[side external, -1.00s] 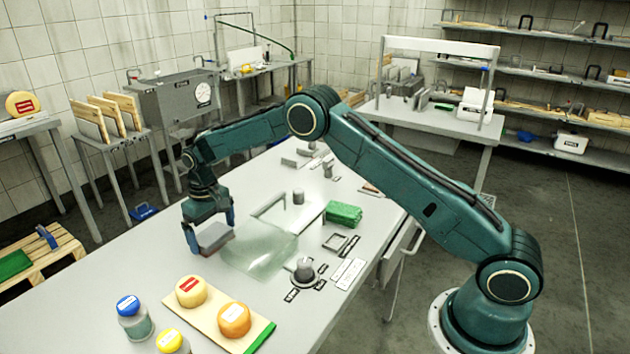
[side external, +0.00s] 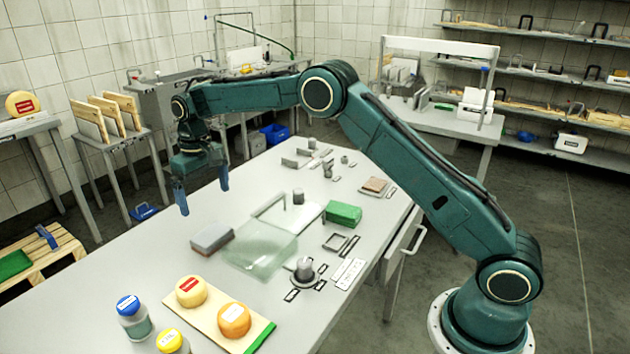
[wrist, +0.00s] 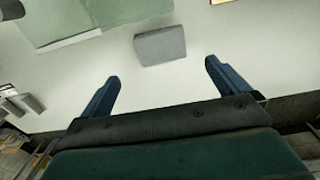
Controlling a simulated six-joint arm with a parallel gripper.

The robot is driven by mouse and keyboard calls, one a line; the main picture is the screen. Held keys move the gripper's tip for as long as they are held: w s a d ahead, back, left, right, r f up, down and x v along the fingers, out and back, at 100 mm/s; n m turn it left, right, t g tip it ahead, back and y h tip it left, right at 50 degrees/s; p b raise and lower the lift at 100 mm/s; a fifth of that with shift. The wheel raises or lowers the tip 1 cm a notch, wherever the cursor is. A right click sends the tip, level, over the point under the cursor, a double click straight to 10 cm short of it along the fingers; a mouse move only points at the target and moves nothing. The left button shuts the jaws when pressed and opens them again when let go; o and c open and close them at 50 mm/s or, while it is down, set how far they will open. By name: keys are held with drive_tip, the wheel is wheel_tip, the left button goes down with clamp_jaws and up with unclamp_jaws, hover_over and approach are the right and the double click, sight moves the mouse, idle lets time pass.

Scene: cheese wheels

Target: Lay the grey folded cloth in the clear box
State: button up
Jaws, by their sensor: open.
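The grey folded cloth (side external: 211,238), a flat block with a reddish lower edge, lies on the table just left of the clear box (side external: 262,252). It is outside the box; whether they touch is hard to tell. The box is pale green and see-through. My gripper (side external: 202,189) is open and empty, raised above the table behind the cloth. In the wrist view, the cloth (wrist: 160,45) lies beyond my open fingertips (wrist: 163,70), and part of the box (wrist: 75,22) shows at upper left.
A board (side external: 222,318) with yellow and orange cheese wheels and two capped jars stand at the front. A green block (side external: 343,214) lies right of the box. A grey weight (side external: 304,270) and small plates lie at front right. The table left of the cloth is clear.

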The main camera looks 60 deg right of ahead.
idle(0.5)
drive_tip(key=s+d+r+t, duration=0.3)
drive_tip(key=s+r, duration=1.5)
drive_tip(key=s, duration=0.2)
drive_tip(key=s+f+t, duration=0.1)
drive_tip(key=s, duration=1)
drive_tip(key=s+d+f+t, duration=0.1)
drive_tip(key=s+f, duration=0.1)
drive_tip(key=s, duration=0.8)
drive_tip(key=shift+s+f+t, duration=0.3)
drive_tip(key=shift+s, duration=0.1)
drive_tip(key=shift+s+f, duration=0.35)
drive_tip(key=shift+s, duration=0.1)
drive_tip(key=shift+c, duration=0.2)
drive_tip(key=c, duration=0.7)
drive_tip(key=shift+w, duration=0.1)
